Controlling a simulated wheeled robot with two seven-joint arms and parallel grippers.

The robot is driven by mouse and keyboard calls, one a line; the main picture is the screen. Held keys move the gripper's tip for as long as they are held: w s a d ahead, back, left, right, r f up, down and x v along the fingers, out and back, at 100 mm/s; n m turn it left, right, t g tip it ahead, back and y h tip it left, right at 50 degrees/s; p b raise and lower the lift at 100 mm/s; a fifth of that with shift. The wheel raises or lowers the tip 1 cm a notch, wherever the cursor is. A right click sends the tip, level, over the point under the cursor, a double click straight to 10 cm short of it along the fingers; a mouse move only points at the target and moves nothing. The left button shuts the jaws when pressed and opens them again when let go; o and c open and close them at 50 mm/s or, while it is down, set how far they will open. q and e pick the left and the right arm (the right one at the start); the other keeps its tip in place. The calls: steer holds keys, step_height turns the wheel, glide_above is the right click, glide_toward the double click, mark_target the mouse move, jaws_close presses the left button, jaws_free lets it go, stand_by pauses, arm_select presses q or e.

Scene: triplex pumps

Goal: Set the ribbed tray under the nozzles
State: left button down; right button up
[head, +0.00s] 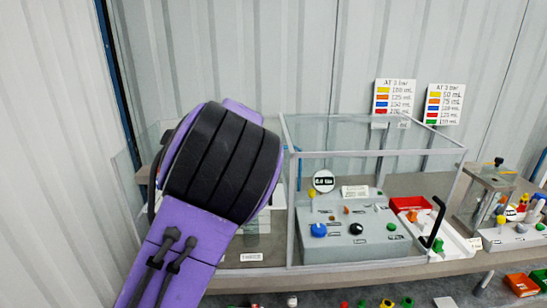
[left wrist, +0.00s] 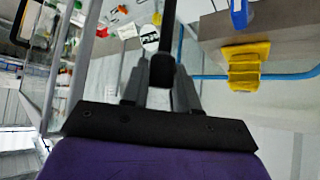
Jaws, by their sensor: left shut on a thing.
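My left arm, purple with a black ribbed cuff, fills the left-middle of the head view and hides what is behind it; its fingers do not show there. In the left wrist view my left gripper (left wrist: 161,88) is shut on a dark block with a thin black bar (left wrist: 169,20) running up from it. I cannot tell whether this belongs to the ribbed tray. I cannot make out the tray or the nozzles for certain in either view. My right gripper is not in view.
A clear-walled case (head: 372,152) holds a grey panel (head: 345,238) with knobs and a gauge. A yellow ribbed piece (left wrist: 248,66) shows in the wrist view beside a blue pipe.

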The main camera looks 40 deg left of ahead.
arm_select(q)
steer(key=shift+s+d, duration=0.1)
steer(key=shift+s, duration=0.1)
steer(key=c, duration=1.1)
jaws_free()
steer(key=shift+d, duration=0.1)
steer(key=shift+o, duration=0.9)
steer(key=shift+s+d, duration=0.1)
steer(key=shift+r, duration=0.1)
steer(key=b+v, duration=0.1)
steer(key=v, duration=0.9)
steer(key=shift+s+r+b, duration=0.15)
steer(key=shift+s+b, duration=0.05)
steer(key=shift+b, duration=0.2)
